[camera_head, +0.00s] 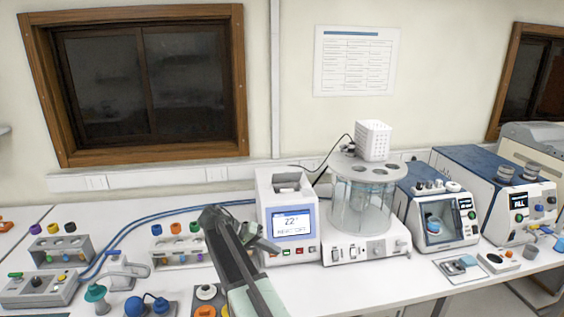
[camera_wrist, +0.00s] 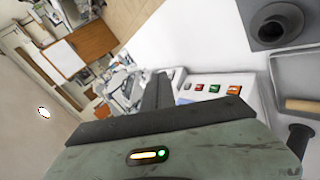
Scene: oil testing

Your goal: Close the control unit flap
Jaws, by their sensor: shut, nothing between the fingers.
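The control unit (camera_head: 290,222) is a white box with a lit screen and a row of small coloured buttons, standing on the bench left of a glass bath. Its top (camera_head: 286,184) shows a recess with raised sides; I cannot clearly pick out the flap or its angle. In the wrist view, the unit's white front (camera_wrist: 240,82) with red and green buttons lies right of my fingers. My gripper (camera_head: 264,241) is shut and empty, in front of the unit's lower left side. It also shows in the wrist view (camera_wrist: 158,88). I cannot tell if it touches the unit.
The glass bath (camera_head: 362,205) adjoins the unit's right side, with a white block and cable on top. Blue-topped analysers (camera_head: 437,215) stand further right. Racks with coloured caps (camera_head: 62,250) and blue tubing (camera_head: 150,217) lie left. A wooden-framed window is behind.

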